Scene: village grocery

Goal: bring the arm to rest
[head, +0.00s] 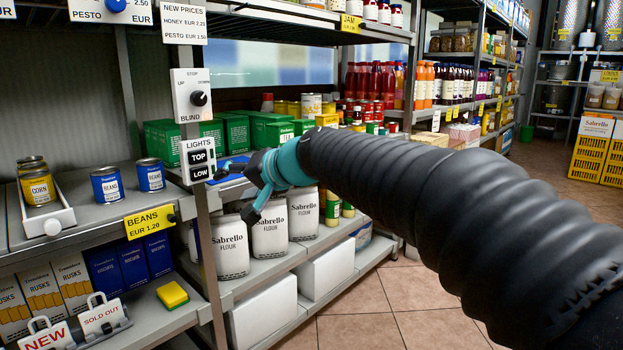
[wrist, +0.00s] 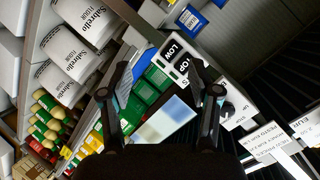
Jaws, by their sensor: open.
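My black ribbed arm reaches in from the right in the head view and ends in my teal gripper (head: 234,196), in front of the shelf post. The fingers are spread, with nothing seen between them. They point left toward the lights panel (head: 187,157), which has black TOP and LOW buttons. Contact with the panel cannot be told. In the wrist view the two dark fingers of my gripper (wrist: 168,78) stand apart, with the lights panel (wrist: 168,63) beyond them, near the right finger.
The blind switch (head: 191,97) sits above the lights panel. Flour containers (head: 270,231) stand below my gripper, green boxes (head: 172,136) behind it. Bean cans (head: 107,184) and a yellow sponge (head: 172,295) are on the left shelves. Tiled floor (head: 420,300) is open below the arm.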

